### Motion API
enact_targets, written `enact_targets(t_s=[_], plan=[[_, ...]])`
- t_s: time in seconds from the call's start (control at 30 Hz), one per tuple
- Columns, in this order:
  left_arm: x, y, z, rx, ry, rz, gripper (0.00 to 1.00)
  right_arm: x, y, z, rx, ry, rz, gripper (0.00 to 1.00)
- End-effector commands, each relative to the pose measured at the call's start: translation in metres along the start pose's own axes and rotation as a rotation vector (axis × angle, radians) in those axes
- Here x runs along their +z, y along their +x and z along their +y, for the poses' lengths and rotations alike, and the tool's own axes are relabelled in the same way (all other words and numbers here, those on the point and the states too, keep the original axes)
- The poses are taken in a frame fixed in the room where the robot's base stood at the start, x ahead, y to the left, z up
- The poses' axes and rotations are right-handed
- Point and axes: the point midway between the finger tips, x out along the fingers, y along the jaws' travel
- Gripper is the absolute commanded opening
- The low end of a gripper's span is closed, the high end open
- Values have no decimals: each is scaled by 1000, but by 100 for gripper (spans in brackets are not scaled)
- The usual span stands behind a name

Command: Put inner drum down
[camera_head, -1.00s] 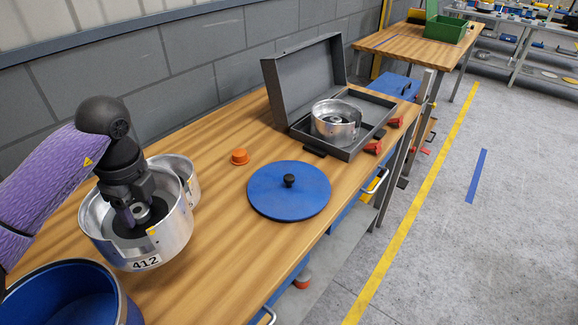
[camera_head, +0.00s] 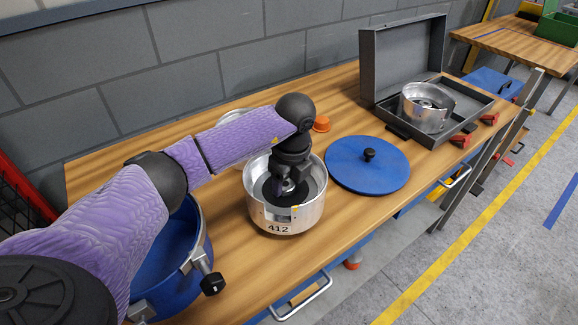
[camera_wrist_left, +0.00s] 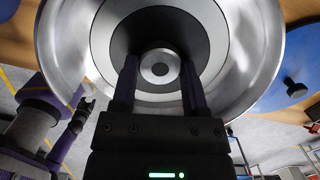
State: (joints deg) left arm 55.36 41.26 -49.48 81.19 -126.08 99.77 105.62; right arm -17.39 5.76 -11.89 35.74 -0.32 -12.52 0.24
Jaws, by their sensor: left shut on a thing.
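The inner drum (camera_head: 283,218) is a silver open cylinder labelled 412, with a dark ring and hub inside. It is upright at the wooden table, between the blue tub and the blue lid. I cannot tell whether its base touches the table. My left gripper (camera_head: 284,188) reaches down into the drum and is shut on its hub. The left wrist view shows the two fingers (camera_wrist_left: 158,88) at the hub inside the drum (camera_wrist_left: 262,60). A distant black gripper, my right one (camera_wrist_left: 82,112), shows at the left there; its jaws are too small to read.
The blue tub (camera_head: 205,245) stands left of the drum, partly under my arm. The blue lid (camera_head: 345,172) lies to its right. An orange cap (camera_head: 321,124) and another silver cylinder (camera_head: 232,116) are behind. An open grey case (camera_head: 405,50) holds a silver part (camera_head: 425,115).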

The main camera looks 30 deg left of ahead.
Motion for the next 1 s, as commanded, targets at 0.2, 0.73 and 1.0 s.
enact_targets(t_s=[0.2,0.73,1.0], plan=[[-4,30,-1,-3,-1,0,0,2,9,0,-1,-1,-3,78],[-4,35,0,0,1,1,85,3,9,0,-1,-2,-4,78],[-4,35,0,0,1,1,93,3,10,0,-1,-2,-5,78]])
